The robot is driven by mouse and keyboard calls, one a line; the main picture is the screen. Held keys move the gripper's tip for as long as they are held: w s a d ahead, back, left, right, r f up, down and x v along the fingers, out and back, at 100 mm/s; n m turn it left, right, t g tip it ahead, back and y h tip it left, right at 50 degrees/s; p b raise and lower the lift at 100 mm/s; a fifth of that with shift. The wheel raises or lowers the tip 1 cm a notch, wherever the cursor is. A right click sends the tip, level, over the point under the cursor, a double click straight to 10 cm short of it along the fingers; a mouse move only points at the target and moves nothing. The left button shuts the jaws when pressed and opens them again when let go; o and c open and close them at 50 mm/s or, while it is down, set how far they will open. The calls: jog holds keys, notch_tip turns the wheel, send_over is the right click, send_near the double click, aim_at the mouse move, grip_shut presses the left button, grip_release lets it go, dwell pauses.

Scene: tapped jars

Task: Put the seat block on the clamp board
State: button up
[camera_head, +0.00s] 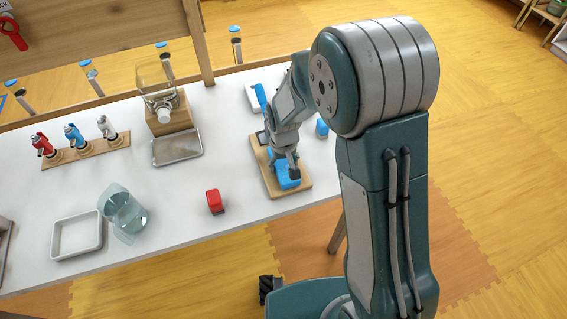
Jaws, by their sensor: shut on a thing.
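My gripper (288,170) points down over the near half of the board. It is shut on a blue block (285,183), which looks like the seat block. The block is at or just above the board's surface; I cannot tell whether it touches. The fingers and wrist hide part of the block and the middle of the board.
A red block (214,201) sits left of the board. A glass jar on a wooden stand (170,121), a grey tray (178,148), a rack of several taps (87,150), a glass pitcher (126,215) and a white tray (77,244) stand farther left.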

aim_at(283, 164)
jog(key=o, duration=1.1)
jog(key=shift+f, duration=0.1)
notch_tip(283, 164, up, 12)
jog(key=s+d+r+m+t, duration=0.1)
jog(key=s+d+r+t, duration=0.1)
jog(key=s+d+r, duration=0.4)
jog(key=s+d+r+m+t, duration=0.2)
jog(key=s+d+r, duration=0.4)
jog(key=s, duration=0.7)
jog(key=shift+d+r+t, duration=0.3)
jog(key=shift+r+t, duration=0.5)
jog(key=shift+r, duration=0.4)
